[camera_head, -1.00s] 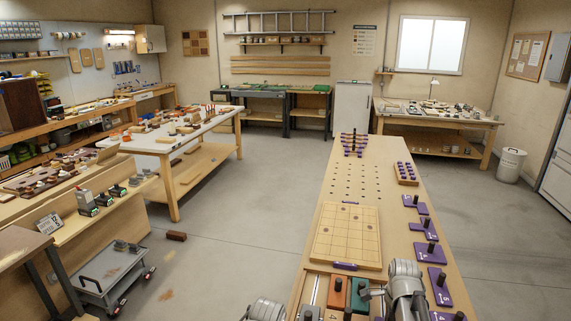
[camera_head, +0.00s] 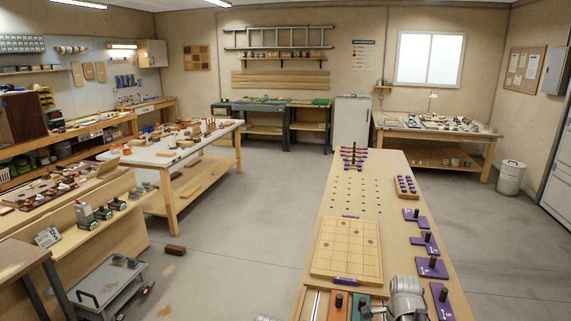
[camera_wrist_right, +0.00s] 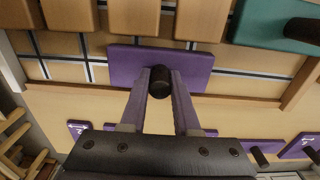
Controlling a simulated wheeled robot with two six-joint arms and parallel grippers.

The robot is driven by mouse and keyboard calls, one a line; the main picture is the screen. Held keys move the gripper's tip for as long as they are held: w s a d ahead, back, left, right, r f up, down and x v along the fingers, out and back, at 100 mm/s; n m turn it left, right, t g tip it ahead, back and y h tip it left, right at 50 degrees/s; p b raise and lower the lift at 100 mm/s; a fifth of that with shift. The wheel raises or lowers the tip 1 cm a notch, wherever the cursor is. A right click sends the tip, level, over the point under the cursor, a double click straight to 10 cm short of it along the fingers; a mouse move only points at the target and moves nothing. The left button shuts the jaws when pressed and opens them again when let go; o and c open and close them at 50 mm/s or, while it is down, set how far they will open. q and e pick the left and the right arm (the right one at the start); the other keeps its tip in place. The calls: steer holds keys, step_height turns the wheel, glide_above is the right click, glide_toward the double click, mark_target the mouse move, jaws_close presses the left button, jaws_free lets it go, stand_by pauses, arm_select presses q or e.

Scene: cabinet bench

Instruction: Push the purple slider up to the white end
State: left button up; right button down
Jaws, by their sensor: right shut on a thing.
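In the right wrist view the purple slider (camera_wrist_right: 200,66) is a flat block with a short dark round knob (camera_wrist_right: 159,82). It lies across dark, white-edged grooves. My right gripper (camera_wrist_right: 159,93) is shut on the knob, one finger on each side, just above the block. In the head view my right forearm comes in at the bottom right; the purple slider cannot be made out there, and I cannot pick out the white end. My left gripper is not in view.
A teal slider (camera_wrist_right: 265,22) and several wooden blocks (camera_wrist_right: 134,18) lie near the purple slider. An orange slider (camera_head: 337,306) shows in the head view. A gridded board (camera_head: 346,247) lies beyond. Purple pegged plates (camera_head: 432,267) line the bench's right side.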

steer(key=shift+s+a, duration=0.3)
steer(key=shift+s, duration=0.95)
steer(key=shift+s+a, duration=0.35)
steer(key=shift+s, duration=0.9)
steer(key=shift+s+a, duration=0.3)
steer(key=shift+s, duration=0.95)
steer(key=c, duration=0.6)
jaws_free()
steer(key=shift+c, duration=0.2)
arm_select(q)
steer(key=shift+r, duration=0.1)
arm_select(e)
steer(key=shift+r, duration=0.15)
arm_select(q)
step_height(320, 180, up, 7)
steer(key=p, duration=0.7)
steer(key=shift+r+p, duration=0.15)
steer(key=shift+p, duration=0.15)
arm_select(e)
step_height(320, 180, up, 7)
steer(key=shift+r, duration=0.1)
